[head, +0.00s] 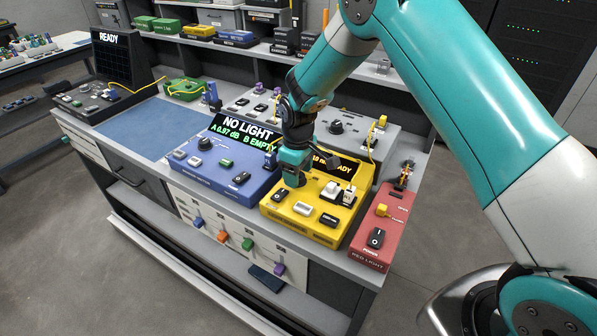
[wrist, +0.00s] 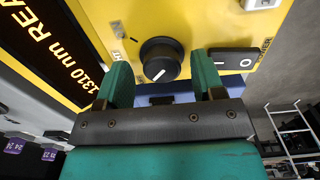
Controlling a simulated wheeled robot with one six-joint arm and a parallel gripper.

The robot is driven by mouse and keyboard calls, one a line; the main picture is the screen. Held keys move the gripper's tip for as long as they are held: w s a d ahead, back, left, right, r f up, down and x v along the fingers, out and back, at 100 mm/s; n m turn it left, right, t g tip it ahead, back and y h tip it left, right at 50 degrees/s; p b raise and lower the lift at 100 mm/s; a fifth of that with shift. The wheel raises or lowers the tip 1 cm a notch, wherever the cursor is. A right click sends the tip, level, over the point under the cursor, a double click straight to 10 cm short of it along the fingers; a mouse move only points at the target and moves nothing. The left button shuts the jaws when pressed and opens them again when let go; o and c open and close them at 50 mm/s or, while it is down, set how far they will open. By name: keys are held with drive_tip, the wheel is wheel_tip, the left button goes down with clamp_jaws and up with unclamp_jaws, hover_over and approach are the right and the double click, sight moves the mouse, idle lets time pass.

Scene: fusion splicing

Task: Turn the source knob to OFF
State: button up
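The source knob (wrist: 160,58) is a round black knob on the yellow source box in the wrist view. Its white pointer line slants toward the bottom of that picture. My gripper (wrist: 161,72) has its two teal fingers apart, one on either side of the knob, with a small gap showing at each side. In the head view my gripper (head: 293,178) points down over the left part of the yellow box (head: 272,211). There it hides the knob and part of the display. The display (wrist: 50,50) reads 1310 nm, followed by a cut-off word.
A black rocker switch (wrist: 232,60) sits beside the right finger in the wrist view. A blue meter (head: 213,172) showing NO LIGHT stands left of the yellow box. A red box (head: 372,236) stands at its right. A grey box with a black knob (head: 337,127) is behind.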

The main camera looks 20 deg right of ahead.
wheel_tip(320, 180, up, 17)
drive_tip(key=b, duration=0.1)
drive_tip(key=shift+r+b, duration=0.2)
drive_tip(key=shift+b, duration=0.15)
drive_tip(key=shift+s, duration=0.1)
idle(0.5)
drive_tip(key=s+a+r+y, duration=0.2)
drive_tip(key=s+r, duration=0.1)
drive_tip(key=s, duration=1.2)
drive_tip(key=s+a+r+m+y, duration=0.1)
drive_tip(key=s+a+r+y, duration=0.1)
drive_tip(key=s, duration=1.4)
drive_tip(key=shift+s+a+r, duration=0.25)
drive_tip(key=shift+r, duration=0.2)
